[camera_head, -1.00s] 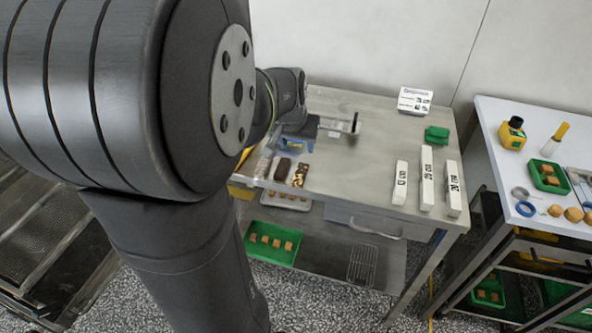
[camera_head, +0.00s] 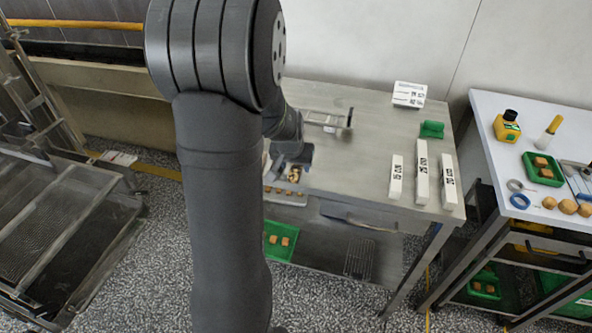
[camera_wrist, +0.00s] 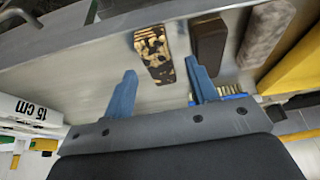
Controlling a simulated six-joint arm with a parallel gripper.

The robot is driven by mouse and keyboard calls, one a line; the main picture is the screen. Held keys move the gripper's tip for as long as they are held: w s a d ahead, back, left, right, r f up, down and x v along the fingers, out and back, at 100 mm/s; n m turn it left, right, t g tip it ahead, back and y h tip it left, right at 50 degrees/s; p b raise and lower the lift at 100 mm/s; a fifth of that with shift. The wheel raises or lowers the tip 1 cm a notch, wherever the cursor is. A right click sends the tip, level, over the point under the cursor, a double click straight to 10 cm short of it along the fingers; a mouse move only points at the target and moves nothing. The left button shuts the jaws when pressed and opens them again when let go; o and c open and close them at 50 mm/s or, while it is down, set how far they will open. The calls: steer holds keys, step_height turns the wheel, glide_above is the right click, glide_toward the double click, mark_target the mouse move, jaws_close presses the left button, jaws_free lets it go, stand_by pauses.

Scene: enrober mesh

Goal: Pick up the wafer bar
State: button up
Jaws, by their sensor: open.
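Three bars lie side by side on the steel table. In the wrist view they are a bar with a dark and cream nut-like pattern (camera_wrist: 154,54), a plain dark brown bar (camera_wrist: 208,42) and a mottled grey-pink bar (camera_wrist: 265,33). I cannot tell which is the wafer bar. My gripper (camera_wrist: 161,71) is open and empty, its two blue fingers apart. The patterned bar shows between and just beyond the fingertips; the dark bar is beyond the right finger. In the head view the patterned bar (camera_head: 295,173) shows partly below my wrist; my arm hides the other bars.
A blue-handled brush (camera_wrist: 232,92) lies near the right finger. White length blocks, including a 15 cm block (camera_head: 396,178), stand on the right of the steel table (camera_head: 350,165). A green item (camera_head: 432,130) and a label card (camera_head: 408,94) are at the back. The table's middle is clear.

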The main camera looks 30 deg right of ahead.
mark_target(296, 169)
steer(key=shift+x, duration=0.8)
steer(key=c, duration=0.9)
steer(key=shift+o, duration=0.2)
steer(key=shift+r, duration=0.2)
step_height(296, 169, up, 4)
steer(key=shift+d+r, duration=0.1)
steer(key=shift+r, duration=0.05)
steer(key=s+d+r, duration=0.4)
steer(key=s+r, duration=0.2)
steer(key=s, duration=0.4)
steer(key=shift+s+r, duration=0.25)
steer(key=shift+s, duration=0.05)
